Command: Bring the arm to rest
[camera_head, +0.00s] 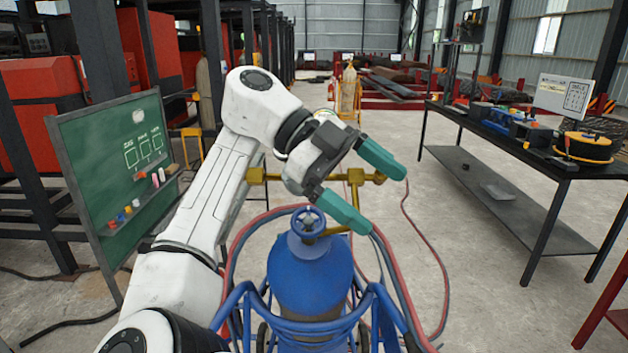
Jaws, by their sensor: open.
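My gripper (364,187) is in the middle of the head view, at the end of my white arm, with two teal fingers spread wide apart. It is open and nothing shows between the fingers. My arm reaches up from the lower left, bends at the elbow and comes down to the right. The lower finger is above and to the right of the blue valve wheel of a blue gas cylinder (308,276). I cannot tell whether that finger touches the brass fittings behind it.
The cylinder stands in a blue wheeled cart (240,300) with red and blue hoses. A green chalkboard (105,165) stands left, close to my arm. A black workbench (480,185) with tools stands right. Open concrete floor (460,260) lies between cart and bench.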

